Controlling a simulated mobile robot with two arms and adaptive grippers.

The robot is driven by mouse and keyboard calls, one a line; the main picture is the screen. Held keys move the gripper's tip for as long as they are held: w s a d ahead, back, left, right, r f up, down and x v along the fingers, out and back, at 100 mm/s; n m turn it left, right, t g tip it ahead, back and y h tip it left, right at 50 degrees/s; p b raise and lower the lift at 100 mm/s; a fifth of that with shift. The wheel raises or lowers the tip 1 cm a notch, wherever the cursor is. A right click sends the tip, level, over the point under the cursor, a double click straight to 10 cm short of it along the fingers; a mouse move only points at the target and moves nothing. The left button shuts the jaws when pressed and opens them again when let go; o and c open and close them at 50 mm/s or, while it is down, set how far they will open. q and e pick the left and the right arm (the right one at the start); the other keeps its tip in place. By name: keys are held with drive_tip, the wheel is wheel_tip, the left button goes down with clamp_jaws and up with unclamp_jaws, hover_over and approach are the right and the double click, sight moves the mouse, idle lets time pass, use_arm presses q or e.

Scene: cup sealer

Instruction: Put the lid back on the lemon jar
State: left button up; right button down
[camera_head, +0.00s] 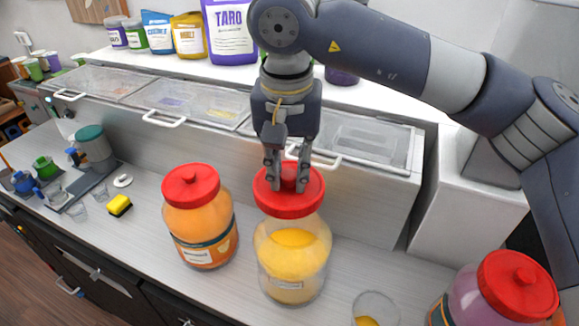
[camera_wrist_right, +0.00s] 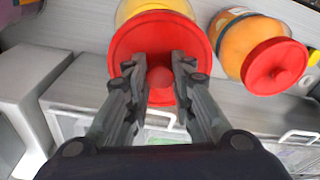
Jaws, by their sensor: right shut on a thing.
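The lemon jar (camera_head: 292,262) is a clear jar with yellow contents, standing upright on the counter in the middle of the head view. My right gripper (camera_head: 288,186) is shut on the knob of a red lid (camera_head: 289,203), right at the top of this jar. The lid hides the jar's mouth, so I cannot tell if it is seated or just above. In the right wrist view, the fingers (camera_wrist_right: 160,75) are on both sides of the knob of the lid (camera_wrist_right: 128,42), and part of the yellow jar (camera_wrist_right: 150,8) shows beyond it. My left gripper is not in view.
An orange jar with a red lid (camera_head: 200,235) stands close on the left. A glass (camera_head: 375,308) with yellow contents stands at the front right, near a purple jar with a red lid (camera_head: 515,290). A steel topping unit with clear covers (camera_head: 190,100) runs behind. A yellow sponge (camera_head: 119,206) lies left.

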sight(294, 187)
drive_tip(key=shift+w+a, duration=0.1)
drive_tip(key=shift+a, duration=0.05)
drive_tip(key=shift+d+f, duration=0.15)
drive_tip(key=shift+d, duration=0.05)
drive_tip(key=shift+s+d+f+b, duration=0.2)
drive_tip(key=shift+d+f+b, duration=0.15)
drive_tip(key=shift+f+b, duration=0.2)
drive_tip(key=shift+s+d+f+b, duration=0.2)
drive_tip(key=shift+d+f+b, duration=0.15)
drive_tip(key=shift+f, duration=0.3)
drive_tip(key=f+b, duration=0.2)
drive_tip(key=shift+w+a+f, duration=0.15)
drive_tip(key=shift+a+f, duration=0.2)
drive_tip(key=shift+a, duration=0.05)
drive_tip(key=shift+d+f, duration=0.15)
drive_tip(key=shift+f, duration=0.2)
use_arm(q)
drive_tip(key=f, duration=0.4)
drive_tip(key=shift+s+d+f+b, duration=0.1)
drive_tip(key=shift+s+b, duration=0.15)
drive_tip(key=shift+b, duration=0.05)
